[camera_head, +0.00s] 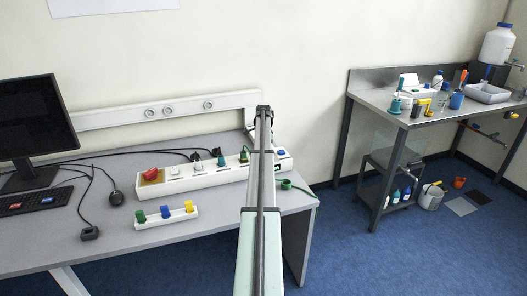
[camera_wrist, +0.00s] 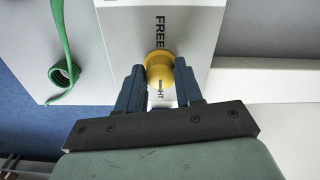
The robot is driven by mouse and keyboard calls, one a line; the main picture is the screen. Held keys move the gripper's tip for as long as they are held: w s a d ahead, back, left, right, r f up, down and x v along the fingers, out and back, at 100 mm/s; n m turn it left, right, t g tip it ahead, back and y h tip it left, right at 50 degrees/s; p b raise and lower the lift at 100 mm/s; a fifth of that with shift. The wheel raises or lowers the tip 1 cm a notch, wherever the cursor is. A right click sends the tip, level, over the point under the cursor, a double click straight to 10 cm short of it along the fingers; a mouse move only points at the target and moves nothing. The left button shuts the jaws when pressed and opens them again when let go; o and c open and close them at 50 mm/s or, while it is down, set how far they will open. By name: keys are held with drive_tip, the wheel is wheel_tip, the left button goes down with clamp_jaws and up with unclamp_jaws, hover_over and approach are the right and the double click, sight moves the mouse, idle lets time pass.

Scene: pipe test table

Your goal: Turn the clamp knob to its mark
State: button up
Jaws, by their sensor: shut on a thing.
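The yellow clamp knob (camera_wrist: 159,68) sits on a white panel face (camera_wrist: 190,35) in the wrist view. The word FREE is printed on the panel above it. Below the knob a partly covered word ends in "HT". A short dark line shows on the knob's lower part; I cannot tell exactly where it points. My gripper (camera_wrist: 156,82) is shut on the knob, with one dark blue finger on each side. In the head view my arm hides the knob and the gripper.
A long white unit (camera_head: 205,176) with a red knob (camera_head: 149,174) and several fittings lies on the grey desk. A small rack (camera_head: 166,215) with blue, green and yellow pieces stands in front. A green hose (camera_wrist: 67,50) curls beside the panel. A steel bench (camera_head: 385,100) stands at right.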

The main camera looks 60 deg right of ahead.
drive_tip(key=o, duration=1)
drive_tip(key=shift+o, duration=0.2)
drive_tip(key=shift+r, duration=0.1)
wheel_tip(320, 180, up, 14)
drive_tip(key=shift+f, duration=0.2)
